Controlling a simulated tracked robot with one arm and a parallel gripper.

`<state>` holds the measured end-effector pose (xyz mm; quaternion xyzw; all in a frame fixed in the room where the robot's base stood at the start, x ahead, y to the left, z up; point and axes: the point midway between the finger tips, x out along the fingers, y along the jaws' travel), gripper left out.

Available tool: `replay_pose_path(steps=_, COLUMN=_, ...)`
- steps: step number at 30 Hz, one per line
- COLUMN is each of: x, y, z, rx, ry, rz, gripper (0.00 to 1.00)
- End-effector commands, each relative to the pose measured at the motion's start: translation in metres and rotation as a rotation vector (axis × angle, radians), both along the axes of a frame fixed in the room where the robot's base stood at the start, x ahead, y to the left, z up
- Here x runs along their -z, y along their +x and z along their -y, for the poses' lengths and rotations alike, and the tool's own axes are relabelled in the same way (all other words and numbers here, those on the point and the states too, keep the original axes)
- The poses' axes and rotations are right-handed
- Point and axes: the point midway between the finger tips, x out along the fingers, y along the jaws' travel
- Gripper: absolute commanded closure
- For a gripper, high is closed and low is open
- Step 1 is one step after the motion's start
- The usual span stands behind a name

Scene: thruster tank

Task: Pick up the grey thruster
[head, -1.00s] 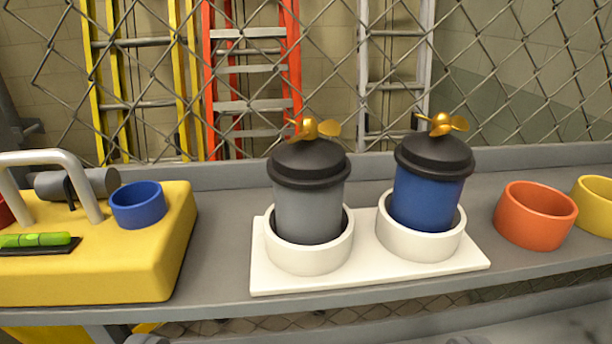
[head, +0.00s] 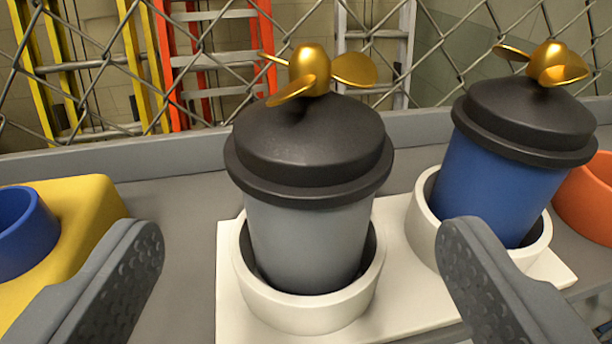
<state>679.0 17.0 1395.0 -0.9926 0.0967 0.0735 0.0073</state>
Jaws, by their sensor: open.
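The grey thruster (head: 305,240) has a grey body, a black cap and a gold propeller on top. It stands upright in the left white ring of a white holder (head: 230,310), near the middle of the head view. My gripper (head: 302,240) is open, with one dark ridged finger at the lower left and one at the lower right. The fingers are apart from the grey thruster, on this side of it, with the thruster between them in the picture. The right finger hides part of the holder's right ring.
A blue thruster (head: 495,190) stands in the right ring, close to the right finger. A yellow block (head: 85,215) with a blue ring (head: 22,230) lies left. An orange ring (head: 590,195) is at the right edge. A chain-link fence and ladders (head: 215,60) are behind the shelf.

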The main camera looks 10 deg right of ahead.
Motion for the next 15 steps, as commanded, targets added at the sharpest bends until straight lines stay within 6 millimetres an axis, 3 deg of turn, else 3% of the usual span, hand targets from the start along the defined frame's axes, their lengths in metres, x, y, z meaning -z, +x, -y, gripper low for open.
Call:
replay_pose_path(steps=6, x=0.005, y=0.027, z=0.007, rx=0.003, ry=-0.001, rz=-0.003, gripper=0.21)
replay_pose_path(steps=15, x=0.007, y=0.041, z=0.01, rx=0.002, ry=0.0, rz=-0.002, gripper=0.21)
